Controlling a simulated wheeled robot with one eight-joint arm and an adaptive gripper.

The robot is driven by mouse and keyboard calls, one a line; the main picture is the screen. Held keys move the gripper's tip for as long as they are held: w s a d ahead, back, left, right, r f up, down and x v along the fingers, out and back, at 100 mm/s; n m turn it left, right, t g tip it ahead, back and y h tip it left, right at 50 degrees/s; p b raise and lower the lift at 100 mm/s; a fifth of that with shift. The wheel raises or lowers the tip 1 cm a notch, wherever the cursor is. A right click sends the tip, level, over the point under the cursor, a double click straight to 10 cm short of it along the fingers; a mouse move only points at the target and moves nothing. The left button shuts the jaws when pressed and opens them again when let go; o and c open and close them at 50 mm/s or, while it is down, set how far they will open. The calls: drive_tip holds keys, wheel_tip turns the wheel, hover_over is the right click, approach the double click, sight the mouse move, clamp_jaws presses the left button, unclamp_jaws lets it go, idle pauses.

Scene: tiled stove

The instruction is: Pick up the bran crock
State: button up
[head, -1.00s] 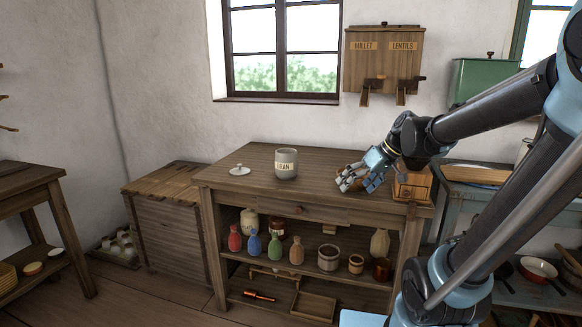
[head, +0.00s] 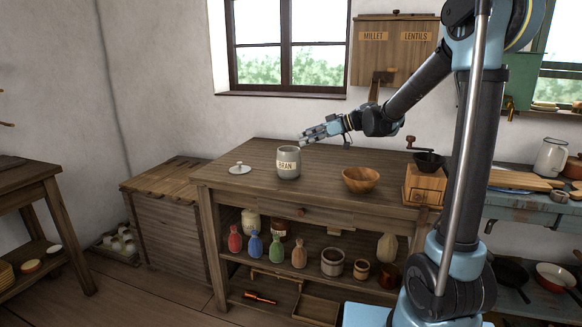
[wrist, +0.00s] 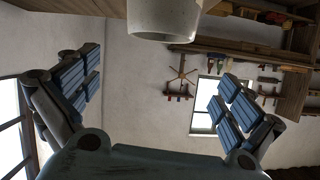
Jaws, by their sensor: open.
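The bran crock (head: 288,163) is a grey-green pot with a pale "BRAN" label. It stands upright without its lid on the wooden worktable (head: 330,198). A pale lid with a knob (head: 240,168) lies on the table left of it. My gripper (head: 303,138) is above and just right of the crock's rim, pointing left, apart from it. In the wrist view the crock (wrist: 163,18) shows at the top edge, partly cut off. My gripper's blue-padded fingers (wrist: 160,105) are spread wide with nothing between them.
A wooden bowl (head: 360,180) and a coffee grinder (head: 425,183) stand right of the crock. Coloured bottles (head: 254,244) and pots are on the shelf below. The window (head: 290,45) and a millet and lentils dispenser (head: 394,50) are on the wall behind. The tabletop's front left is clear.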

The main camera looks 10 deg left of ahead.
sight(289, 161)
drive_tip(key=f, duration=0.7)
drive_tip(key=shift+w+d+f, duration=0.15)
drive_tip(key=shift+d, duration=0.05)
drive_tip(key=shift+x, duration=3.85)
drive_tip(key=shift+f, duration=0.15)
drive_tip(key=shift+d, duration=0.1)
drive_tip(key=shift+c, duration=0.6)
drive_tip(key=c, duration=1.3)
drive_tip(key=shift+c, duration=0.6)
